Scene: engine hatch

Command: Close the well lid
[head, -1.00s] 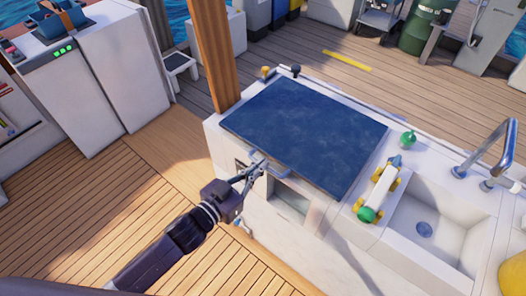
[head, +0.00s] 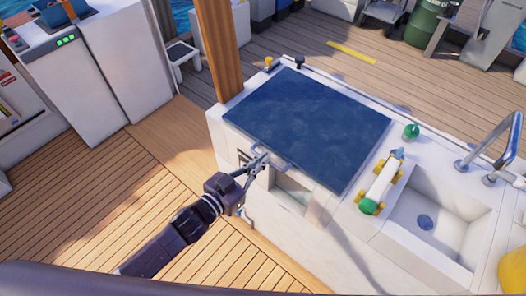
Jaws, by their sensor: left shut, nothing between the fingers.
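The well lid (head: 308,122) is a dark blue flat panel lying across the top of the white counter (head: 222,124). It looks level with the counter top, and what lies under it is hidden. A small handle (head: 270,158) sticks out at its front edge. My left gripper (head: 262,157) is shut and empty, with its fingertips right at the handle; I cannot tell whether they touch it. My right gripper is not in view.
A sink (head: 440,215) with a metal faucet (head: 490,145) is right of the lid. A wooden post (head: 218,50) rises behind the counter's left corner. Deck planks at left are clear.

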